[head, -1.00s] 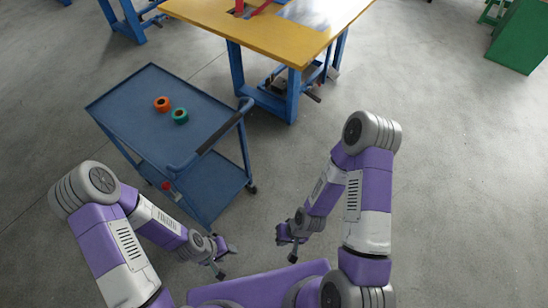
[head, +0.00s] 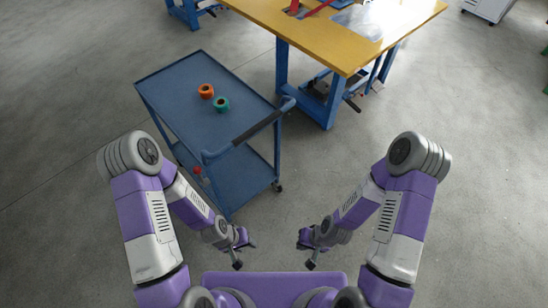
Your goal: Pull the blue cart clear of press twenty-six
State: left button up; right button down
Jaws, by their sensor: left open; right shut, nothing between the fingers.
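The blue cart (head: 165,85) stands ahead of me, left of the middle, with a top tray and a lower shelf (head: 240,175). My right gripper (head: 304,252) is shut and empty, right of the left one and clear of the cart. I cannot identify press twenty-six.
A yellow-topped table (head: 345,45) with blue legs stands behind and right of the cart, close to its handle side. A red item (head: 294,8) is on it. A small red part (head: 197,171) shows low on the cart. Open concrete floor lies at left and right.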

aim_at(215, 142)
jog(key=k, duration=0.4)
jog(key=z, duration=0.45)
jog(key=i, duration=0.65)
jog(key=u, duration=1.15)
